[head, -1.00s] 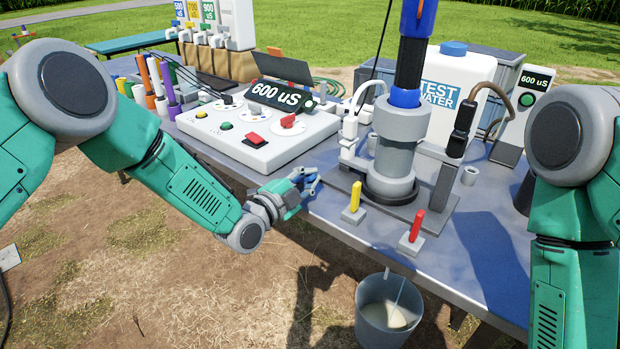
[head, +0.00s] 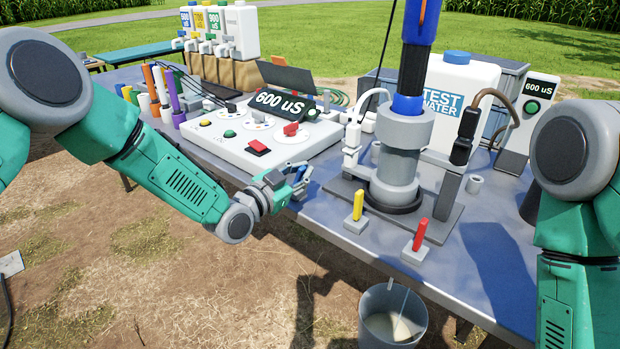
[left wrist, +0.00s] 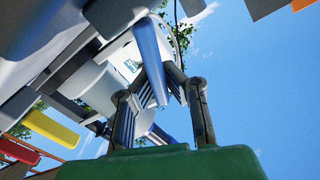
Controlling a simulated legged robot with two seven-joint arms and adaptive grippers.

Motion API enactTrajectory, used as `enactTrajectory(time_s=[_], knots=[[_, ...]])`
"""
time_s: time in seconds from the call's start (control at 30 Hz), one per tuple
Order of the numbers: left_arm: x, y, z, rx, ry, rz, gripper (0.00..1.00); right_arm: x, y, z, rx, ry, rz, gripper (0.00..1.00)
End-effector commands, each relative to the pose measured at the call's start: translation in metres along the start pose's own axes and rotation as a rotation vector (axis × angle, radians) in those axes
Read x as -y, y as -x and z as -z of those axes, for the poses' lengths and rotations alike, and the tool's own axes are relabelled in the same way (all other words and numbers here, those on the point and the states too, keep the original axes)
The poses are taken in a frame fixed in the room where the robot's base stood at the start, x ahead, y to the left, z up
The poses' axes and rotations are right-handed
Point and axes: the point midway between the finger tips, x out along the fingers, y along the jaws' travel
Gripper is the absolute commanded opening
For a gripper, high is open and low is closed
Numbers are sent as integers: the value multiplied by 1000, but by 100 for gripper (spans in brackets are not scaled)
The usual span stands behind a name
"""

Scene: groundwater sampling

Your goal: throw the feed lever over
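A blue lever (left wrist: 152,62) shows in the left wrist view between the two fingers of my left gripper (left wrist: 160,88). The finger pads lie close against both sides of it, and its end points back toward the palm. In the head view my left gripper (head: 296,180) is at the table's front edge, just right of the white control box.
A yellow lever (head: 357,206) and a red lever (head: 420,235) stand on small bases to the right. The white control box (head: 262,150) and grey cylinder (head: 398,165) flank my left gripper. A bucket (head: 392,315) is below the table edge.

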Motion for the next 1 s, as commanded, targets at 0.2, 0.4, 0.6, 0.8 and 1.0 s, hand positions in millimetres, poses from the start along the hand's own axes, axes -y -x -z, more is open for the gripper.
enactTrajectory(time_s=[0.2,0.4,0.6,0.8,1.0], knots=[[6,4,-9,15,178,-7,0,0,-5,0,0,0,0,0],[13,5,-11,15,293,-6,0,0,-8,0,0,0,0,0],[17,5,-12,17,359,-4,0,0,-10,0,0,0,0,0],[19,5,-14,18,383,-4,0,0,-11,-1,0,0,0,0],[20,6,-14,19,387,-3,0,0,-11,-1,0,0,0,0]])
